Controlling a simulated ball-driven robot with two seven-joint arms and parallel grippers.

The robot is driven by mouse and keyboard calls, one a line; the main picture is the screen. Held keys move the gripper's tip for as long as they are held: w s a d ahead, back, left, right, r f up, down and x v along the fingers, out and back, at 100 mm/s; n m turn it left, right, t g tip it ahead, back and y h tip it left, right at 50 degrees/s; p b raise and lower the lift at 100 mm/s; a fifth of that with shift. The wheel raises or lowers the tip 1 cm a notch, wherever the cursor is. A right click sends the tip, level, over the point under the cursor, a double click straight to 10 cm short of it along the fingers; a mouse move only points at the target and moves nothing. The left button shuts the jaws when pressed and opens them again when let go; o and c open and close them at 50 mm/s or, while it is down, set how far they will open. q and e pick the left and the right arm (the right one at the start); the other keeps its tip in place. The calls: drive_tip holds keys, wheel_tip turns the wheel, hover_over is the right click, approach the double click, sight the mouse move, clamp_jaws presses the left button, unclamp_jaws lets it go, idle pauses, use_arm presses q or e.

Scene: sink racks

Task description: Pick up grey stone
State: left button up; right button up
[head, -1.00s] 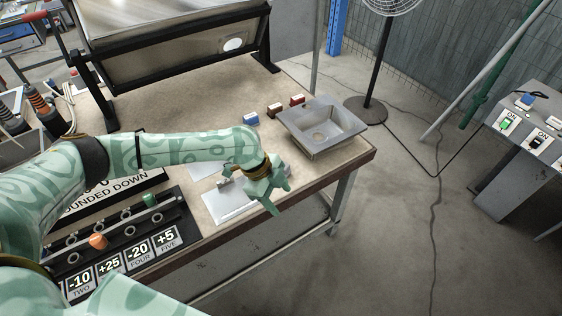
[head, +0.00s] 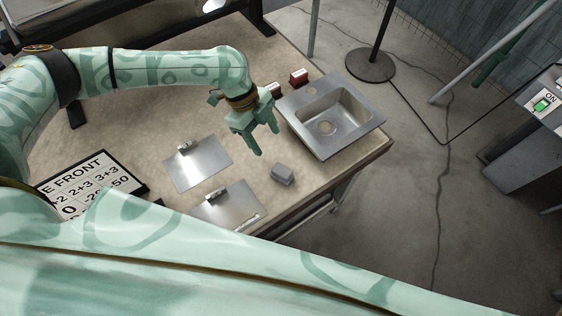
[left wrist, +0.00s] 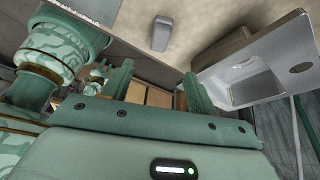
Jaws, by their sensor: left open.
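The grey stone (head: 283,174) is a small grey block lying on the workbench near its front edge, right of two metal plates. My left gripper (head: 267,142) is open and empty, above the bench between the stone and the sink, apart from the stone. In the left wrist view, the grey stone (left wrist: 161,34) shows at the top middle, beyond the spread fingers of my left gripper (left wrist: 158,80).
A metal sink (head: 368,118) sits at the bench's right end, close to my left gripper. Red block (head: 298,77) stands behind it. Metal plates (head: 199,162) (head: 225,210) with clips lie left of the stone. A printed sign (head: 90,185) lies farther left.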

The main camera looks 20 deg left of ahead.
use_arm(q)
approach(281, 170)
drive_tip(key=b+x, duration=0.1)
drive_tip(key=x, duration=0.4)
drive_tip(key=shift+d+b, duration=0.25)
drive_tip(key=shift+b, duration=0.15)
drive_tip(key=shift+d+f, duration=0.1)
drive_tip(key=shift+f, duration=0.1)
drive_tip(key=x, duration=0.2)
drive_tip(key=b+x, duration=0.1)
drive_tip(key=x, duration=0.2)
drive_tip(key=shift+a+f, duration=0.15)
drive_tip(key=shift+a, duration=0.05)
drive_tip(key=c, duration=1.2)
use_arm(e)
drive_tip(key=f, duration=0.1)
drive_tip(key=s+f, duration=0.1)
drive_tip(key=f, duration=0.1)
drive_tip(key=shift+s+d+f, duration=0.2)
drive_tip(key=shift+s+d, duration=0.2)
use_arm(q)
drive_tip(key=shift+c, duration=0.2)
